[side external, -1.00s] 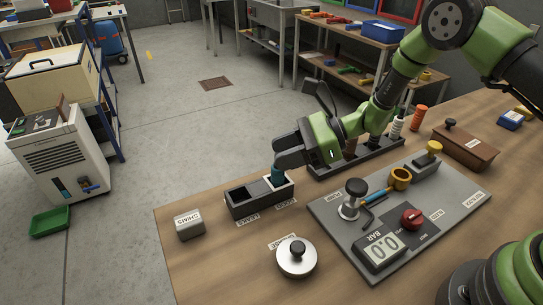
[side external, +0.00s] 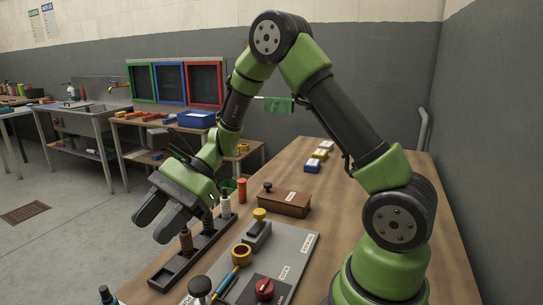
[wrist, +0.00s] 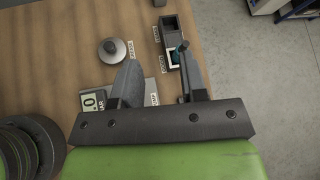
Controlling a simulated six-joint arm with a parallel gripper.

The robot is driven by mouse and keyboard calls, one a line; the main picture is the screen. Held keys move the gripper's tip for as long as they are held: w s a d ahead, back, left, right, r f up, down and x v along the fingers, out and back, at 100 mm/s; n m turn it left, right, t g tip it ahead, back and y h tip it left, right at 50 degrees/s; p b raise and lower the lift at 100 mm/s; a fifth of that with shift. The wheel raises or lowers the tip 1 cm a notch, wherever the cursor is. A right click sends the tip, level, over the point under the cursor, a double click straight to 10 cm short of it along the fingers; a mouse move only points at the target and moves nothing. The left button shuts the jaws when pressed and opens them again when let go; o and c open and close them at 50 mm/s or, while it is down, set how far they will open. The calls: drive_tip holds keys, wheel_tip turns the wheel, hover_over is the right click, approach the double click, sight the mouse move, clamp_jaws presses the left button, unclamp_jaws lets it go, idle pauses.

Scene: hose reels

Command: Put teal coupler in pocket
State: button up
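The teal coupler (wrist: 177,55) stands in the white-rimmed compartment of a dark two-compartment box (wrist: 168,24) in the wrist view. Its dark top sticks up, and the right finger covers part of it. In the side view only the coupler's dark top and a bit of teal (side external: 107,296) show at the bottom left edge; the box is out of frame. My gripper (side external: 148,230) is open and empty, its two fingers apart, raised above the bench. In the wrist view my gripper (wrist: 158,80) has its fingers spread, with the coupler close to the right fingertip.
A dark rack (side external: 190,259) with a brown and a white-topped fitting stands below my gripper. A grey panel (side external: 297,247) holds a red knob, a yellow ring and a gauge. A brown lidded box (side external: 284,204) stands behind. A round metal lid (wrist: 112,50) lies left of the compartment box.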

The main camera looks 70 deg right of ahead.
drive_tip(key=s+d+r+n+t+h, duration=0.2)
drive_tip(key=s+r+n+h, duration=0.2)
drive_tip(key=s, duration=0.5)
drive_tip(key=s+d+r+n+t+h, duration=0.2)
drive_tip(key=s+r+n+h, duration=0.3)
drive_tip(key=s+r+n, duration=0.3)
drive_tip(key=shift+s+d+n, duration=0.5)
drive_tip(key=shift+n, duration=0.3)
drive_tip(key=shift+o, duration=0.4)
